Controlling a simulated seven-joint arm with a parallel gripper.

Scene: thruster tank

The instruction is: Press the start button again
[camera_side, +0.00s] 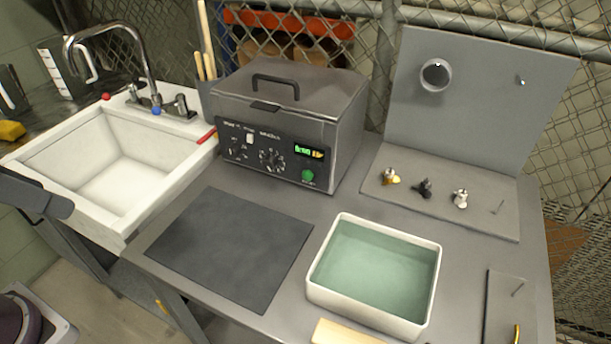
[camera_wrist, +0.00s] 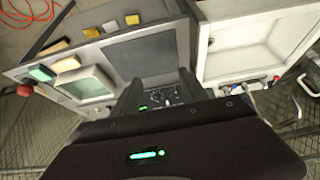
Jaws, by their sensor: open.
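The grey machine (camera_side: 285,110) stands at the back of the bench, its lid closed and a black handle on top. Its black front panel (camera_side: 265,155) has dials, a white switch and a lit green display (camera_side: 309,152). The round green start button (camera_side: 308,175) sits below the display at the panel's lower right. In the wrist view, my gripper (camera_wrist: 158,84) is open, with two dark fingers apart and nothing between them. The front panel (camera_wrist: 168,97) shows beyond and between the fingers. A small green spot there may be the button or display. My gripper's fingers are not visible in the side view.
A dark mat (camera_side: 232,247) lies before the machine. A white tray of greenish liquid (camera_side: 428,275) stands to its right, and a white sink (camera_side: 60,160) to the left. A grey board with small fittings (camera_side: 440,222) is at the back right. The mat is bare.

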